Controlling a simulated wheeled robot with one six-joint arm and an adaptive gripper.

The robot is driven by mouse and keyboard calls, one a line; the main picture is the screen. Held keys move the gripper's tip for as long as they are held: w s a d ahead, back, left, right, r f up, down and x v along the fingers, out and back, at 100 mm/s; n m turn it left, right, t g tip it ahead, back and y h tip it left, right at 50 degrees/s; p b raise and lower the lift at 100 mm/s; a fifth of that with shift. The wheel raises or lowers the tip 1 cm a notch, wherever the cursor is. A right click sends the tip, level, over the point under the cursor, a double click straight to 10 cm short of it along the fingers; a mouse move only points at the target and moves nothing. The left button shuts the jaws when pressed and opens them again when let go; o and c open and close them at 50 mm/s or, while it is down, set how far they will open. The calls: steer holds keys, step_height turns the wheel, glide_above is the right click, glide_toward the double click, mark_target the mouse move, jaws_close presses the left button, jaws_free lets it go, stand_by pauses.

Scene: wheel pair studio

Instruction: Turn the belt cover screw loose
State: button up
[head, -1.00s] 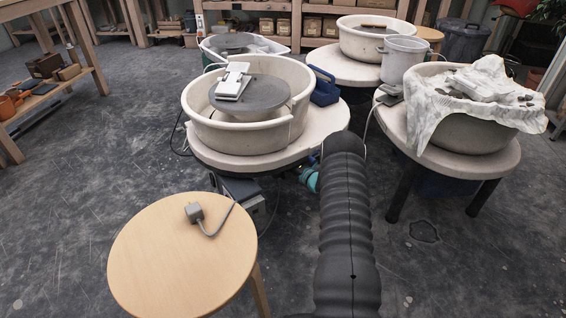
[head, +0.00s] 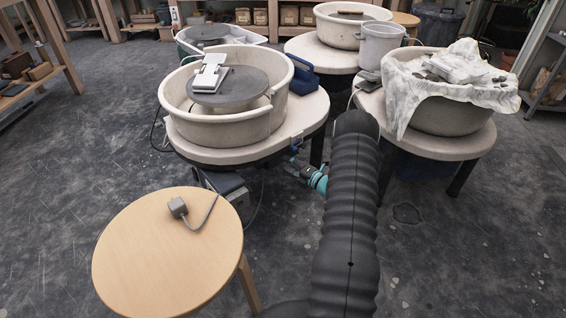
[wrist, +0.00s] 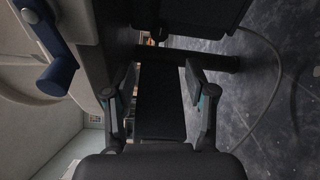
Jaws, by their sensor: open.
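My gripper (wrist: 158,85) is open in the wrist view, its two fingers apart on either side of a dark panel, with nothing clearly between them. A blue bar with a rounded end (wrist: 57,76) is at the upper left of the wrist view, beside my left-hand finger and apart from it. I cannot tell whether it is the belt cover screw. In the head view my gripper is small, at the right front edge of the near wheel (head: 225,135), below its pale table top, partly hidden by my dark arm. The belt cover cannot be made out.
A second wheel with a cloth-draped basin (head: 445,125) stands at right. A cable (wrist: 275,70) curves over the floor in the wrist view. Open floor lies at far left and front right.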

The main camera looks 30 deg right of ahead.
steer(key=w+a+m+t+h+p, duration=0.1)
steer(key=w+a+m+h+p, duration=0.1)
steer(key=w+m, duration=0.4)
steer(key=w+a+p, duration=0.1)
steer(key=w+a, duration=0.1)
steer(key=w, duration=0.3)
steer(key=shift+a+f+m, duration=0.15)
steer(key=shift+f+m, duration=0.1)
steer(key=shift+m, duration=0.05)
stand_by(0.4)
jaws_close()
steer(key=shift+n+b, duration=2)
steer(key=shift+n, duration=0.4)
